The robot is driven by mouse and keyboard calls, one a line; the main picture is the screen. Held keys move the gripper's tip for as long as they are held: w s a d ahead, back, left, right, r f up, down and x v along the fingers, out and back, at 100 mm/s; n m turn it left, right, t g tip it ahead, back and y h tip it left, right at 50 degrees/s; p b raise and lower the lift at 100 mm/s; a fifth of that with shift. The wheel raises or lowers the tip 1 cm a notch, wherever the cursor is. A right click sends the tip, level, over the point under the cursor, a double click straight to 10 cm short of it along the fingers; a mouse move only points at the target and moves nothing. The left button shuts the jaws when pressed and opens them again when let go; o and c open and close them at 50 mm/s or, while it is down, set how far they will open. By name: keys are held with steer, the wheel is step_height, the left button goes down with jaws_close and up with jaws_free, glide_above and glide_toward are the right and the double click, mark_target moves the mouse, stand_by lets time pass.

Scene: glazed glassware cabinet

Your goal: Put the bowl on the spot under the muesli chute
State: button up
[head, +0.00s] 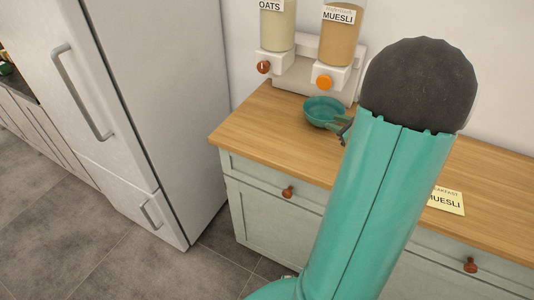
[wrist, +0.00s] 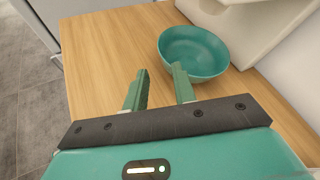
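The teal bowl (head: 322,112) stands upright on the wooden counter, at the front of the dispenser base and below the muesli chute's orange knob (head: 324,82) in the head view. It also shows in the wrist view (wrist: 193,50). My gripper (wrist: 160,82) is open, its two green fingers apart with bare counter between them. The right fingertip overlaps the bowl's near wall in the wrist view; I cannot tell whether it touches. In the head view my gripper (head: 344,130) is mostly hidden behind my arm, just right of the bowl. No marked spot is visible.
The white dispenser (head: 290,75) holds an oats container (head: 277,25) and a muesli container (head: 340,40) against the wall. A "MUESLI" card (head: 445,200) lies on the counter (head: 262,125). A fridge (head: 150,90) stands left. The counter left of the bowl is clear.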

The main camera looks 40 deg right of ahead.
steer(key=w+a+r+n+g+y, duration=0.25)
steer(key=a+n, duration=0.45)
steer(key=a, duration=0.5)
steer(key=w+a+r+n+g+y, duration=0.1)
steer(key=a+r+n+g+y, duration=0.4)
steer(key=a, duration=0.8)
steer(key=s+a+r+n+h, duration=0.1)
steer(key=s+a+n+h, duration=0.2)
steer(key=s+a+n, duration=0.3)
steer(key=s+a+r+n+h, duration=0.1)
steer(key=s+a+n+h, duration=0.3)
steer(key=n, duration=1)
steer(key=s+a, duration=0.3)
steer(key=a, duration=0.2)
steer(key=shift+a+r+n, duration=0.25)
steer(key=shift+r+n, duration=0.05)
steer(key=shift+d+g, duration=0.1)
steer(key=shift+g, duration=0.15)
